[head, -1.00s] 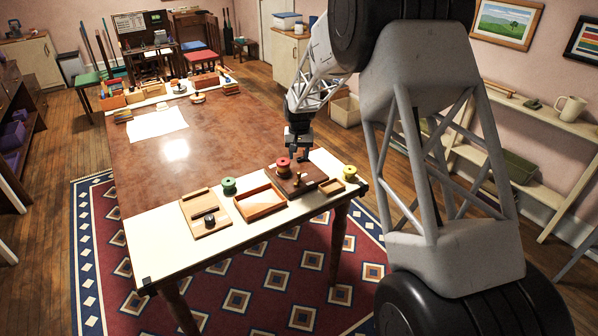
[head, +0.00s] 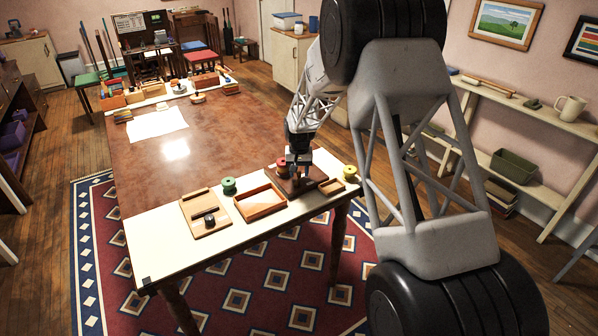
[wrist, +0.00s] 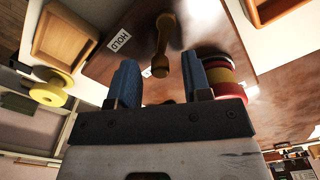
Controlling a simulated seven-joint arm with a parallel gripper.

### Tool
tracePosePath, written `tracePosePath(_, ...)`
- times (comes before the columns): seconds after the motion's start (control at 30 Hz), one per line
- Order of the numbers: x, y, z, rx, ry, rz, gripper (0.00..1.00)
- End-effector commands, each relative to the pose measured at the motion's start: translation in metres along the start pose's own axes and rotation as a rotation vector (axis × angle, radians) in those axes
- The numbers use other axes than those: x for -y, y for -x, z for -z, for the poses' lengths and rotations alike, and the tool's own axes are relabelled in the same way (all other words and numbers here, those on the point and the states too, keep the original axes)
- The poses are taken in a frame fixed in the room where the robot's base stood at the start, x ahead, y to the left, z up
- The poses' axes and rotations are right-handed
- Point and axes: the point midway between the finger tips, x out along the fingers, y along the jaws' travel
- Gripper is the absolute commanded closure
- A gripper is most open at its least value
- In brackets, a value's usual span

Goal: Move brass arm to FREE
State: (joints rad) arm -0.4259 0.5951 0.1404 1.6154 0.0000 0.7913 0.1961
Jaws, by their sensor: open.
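The brass arm (wrist: 161,45) lies across the dark wooden board (wrist: 100,62), with a rounded knob at each visible end. A white label reading HOLD (wrist: 119,40) is left of it in the wrist view. Another pale label, mostly hidden by a finger, cannot be read. My gripper (wrist: 161,80) is open, its blue fingers apart, with the brass arm's near end showing between and beyond them. I cannot tell whether they touch it. In the head view, my gripper (head: 298,168) is low over the board (head: 316,180) and hides the brass arm.
A yellow spool (head: 349,171), small tray (head: 351,186), larger tray (head: 262,211) and green spool (head: 229,185) stand nearby.

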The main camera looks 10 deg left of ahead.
Motion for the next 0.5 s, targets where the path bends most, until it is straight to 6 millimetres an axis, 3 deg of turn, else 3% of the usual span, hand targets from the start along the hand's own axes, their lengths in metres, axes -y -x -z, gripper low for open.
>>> tracePosePath(0.27,0.0,-0.0008,0.0001,-0.001,0.0,0.0,0.55)
tracePosePath(0.5,0.0,-0.0007,0.0001,-0.001,0.0,0.0,0.89)
